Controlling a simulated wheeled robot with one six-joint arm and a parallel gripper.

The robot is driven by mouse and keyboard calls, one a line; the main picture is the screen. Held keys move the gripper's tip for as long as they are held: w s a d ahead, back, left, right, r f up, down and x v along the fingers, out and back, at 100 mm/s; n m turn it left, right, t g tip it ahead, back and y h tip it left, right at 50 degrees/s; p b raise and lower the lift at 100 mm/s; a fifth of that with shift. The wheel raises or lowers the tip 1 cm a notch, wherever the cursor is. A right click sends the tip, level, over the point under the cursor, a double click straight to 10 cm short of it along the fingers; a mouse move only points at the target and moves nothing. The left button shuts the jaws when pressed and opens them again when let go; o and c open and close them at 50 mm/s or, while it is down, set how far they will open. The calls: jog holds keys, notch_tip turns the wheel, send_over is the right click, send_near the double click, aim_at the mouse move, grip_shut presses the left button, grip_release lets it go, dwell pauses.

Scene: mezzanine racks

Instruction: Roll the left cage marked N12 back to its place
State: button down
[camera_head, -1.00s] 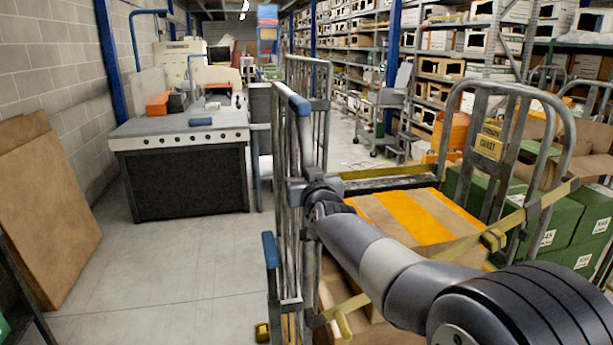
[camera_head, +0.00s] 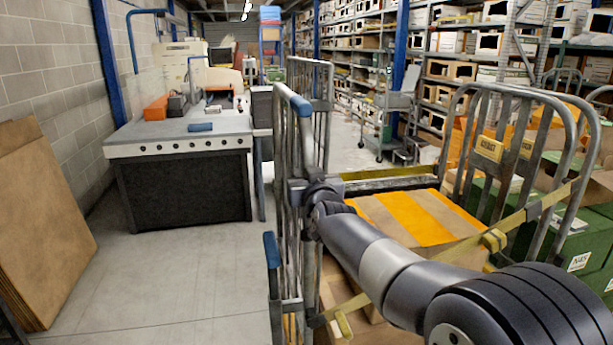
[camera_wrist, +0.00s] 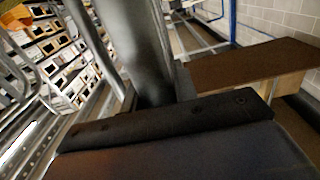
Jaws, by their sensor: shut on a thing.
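A grey tubular roll cage (camera_head: 302,150) stands right in front of me, with blue sleeves on its left side frame. It holds brown boxes, one with orange stripes (camera_head: 410,217), and a yellow strap (camera_head: 495,238) runs across it. A small yellow plate (camera_head: 489,148) hangs on its right side frame; I cannot read N12 on it. My gripper (camera_head: 316,197) is at the left side frame, mostly hidden behind my wrist. In the wrist view my gripper's dark jaw (camera_wrist: 165,125) lies against a grey tube (camera_wrist: 145,45), and it is shut on the cage's frame.
A workbench with a grey top (camera_head: 185,140) and dark front stands ahead left. Brown boards (camera_head: 40,225) lean at the left wall. Green boxes (camera_head: 565,240) stand close on the right. A grey trolley (camera_head: 390,115) is farther ahead. The floor (camera_head: 185,275) between boards and cage is clear.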

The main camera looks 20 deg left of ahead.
jog(key=shift+w+a+f, duration=0.2)
jog(key=shift+w, duration=0.1)
jog(key=c, duration=1.4)
grip_release()
jog(key=shift+w, duration=0.1)
jog(key=shift+r, duration=0.1)
jog(key=b+v, duration=0.2)
jog(key=v, duration=0.9)
jog(key=shift+w, duration=0.1)
